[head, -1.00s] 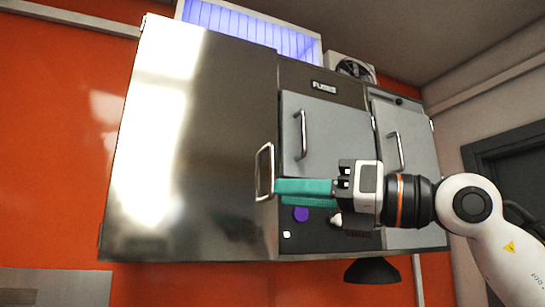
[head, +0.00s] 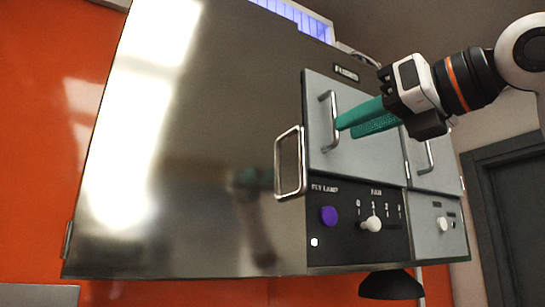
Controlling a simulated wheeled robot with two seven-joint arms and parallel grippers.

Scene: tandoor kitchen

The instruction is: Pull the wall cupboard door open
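The wall cupboard's large steel door (head: 215,120) fills the left and middle of the head view. Its looped metal handle (head: 290,162) stands near the door's right edge. The door looks flush or nearly so with the panel beside it; I cannot tell whether it is slightly ajar. My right gripper (head: 345,127), with teal fingers, is up and right of that handle and apart from it. The fingertips are in front of a smaller grey door, by its bar handle (head: 329,120); contact is unclear. The fingers overlap in view, so their gap cannot be judged. My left gripper is out of view.
Below the grey door (head: 360,165) is a black panel with a purple button (head: 328,216) and a white knob (head: 372,224). A second grey door (head: 422,158) is to the right. A black cone-shaped fitting (head: 391,285) hangs underneath. The space before the steel door is clear.

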